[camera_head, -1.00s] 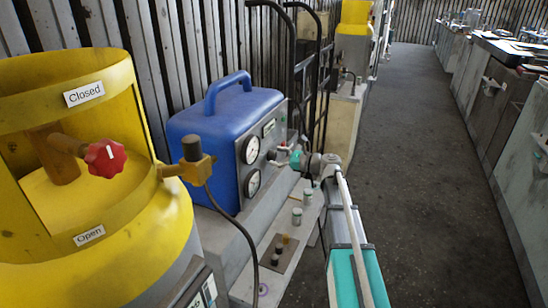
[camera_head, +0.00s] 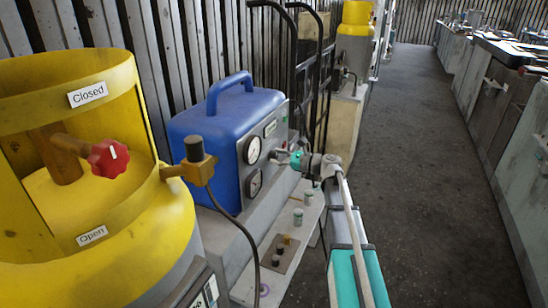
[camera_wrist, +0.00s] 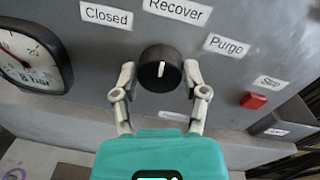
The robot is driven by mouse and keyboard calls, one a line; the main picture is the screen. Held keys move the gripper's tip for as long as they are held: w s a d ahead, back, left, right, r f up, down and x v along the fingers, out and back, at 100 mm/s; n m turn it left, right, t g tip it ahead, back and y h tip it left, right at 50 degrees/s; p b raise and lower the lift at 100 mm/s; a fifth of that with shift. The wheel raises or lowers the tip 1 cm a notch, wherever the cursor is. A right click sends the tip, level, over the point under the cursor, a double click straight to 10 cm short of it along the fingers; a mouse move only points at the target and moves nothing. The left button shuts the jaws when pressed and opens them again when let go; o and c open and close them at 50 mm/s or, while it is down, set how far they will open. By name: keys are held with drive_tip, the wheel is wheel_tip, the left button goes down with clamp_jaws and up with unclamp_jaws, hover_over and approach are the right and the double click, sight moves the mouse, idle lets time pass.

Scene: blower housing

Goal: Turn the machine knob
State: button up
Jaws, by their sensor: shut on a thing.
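The black machine knob (camera_wrist: 160,69) is on the grey front panel of the blue machine (camera_head: 223,130). In the wrist view its white pointer line stands nearly upright, toward the "Recover" label (camera_wrist: 178,10). The "Closed" label (camera_wrist: 106,15) is to its left and the "Purge" label (camera_wrist: 227,45) to its right. My gripper (camera_wrist: 160,80) has one finger on each side of the knob and is shut on it. In the head view my gripper (camera_head: 283,157) reaches the panel from the right, and the knob is hidden or too small to make out.
A pressure gauge (camera_wrist: 30,58) and a red button (camera_wrist: 253,101) flank the knob. A yellow cylinder (camera_head: 120,240) with a red valve knob (camera_head: 109,158) stands at the left. A hose (camera_head: 240,225) hangs before the machine. The aisle floor (camera_head: 420,170) at right is clear.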

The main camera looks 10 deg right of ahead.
drive_tip(key=n, duration=0.5)
drive_tip(key=shift+s+d, duration=0.1)
drive_tip(key=shift+d, duration=0.05)
drive_tip(key=n, duration=0.5)
drive_tip(key=shift+f+n+h+p, duration=0.1)
drive_tip(key=shift+n+h+p, duration=0.2)
drive_tip(key=shift+h+p, duration=0.1)
drive_tip(key=o, duration=1.2)
drive_tip(key=shift+c, duration=0.2)
drive_tip(key=shift+s, duration=0.1)
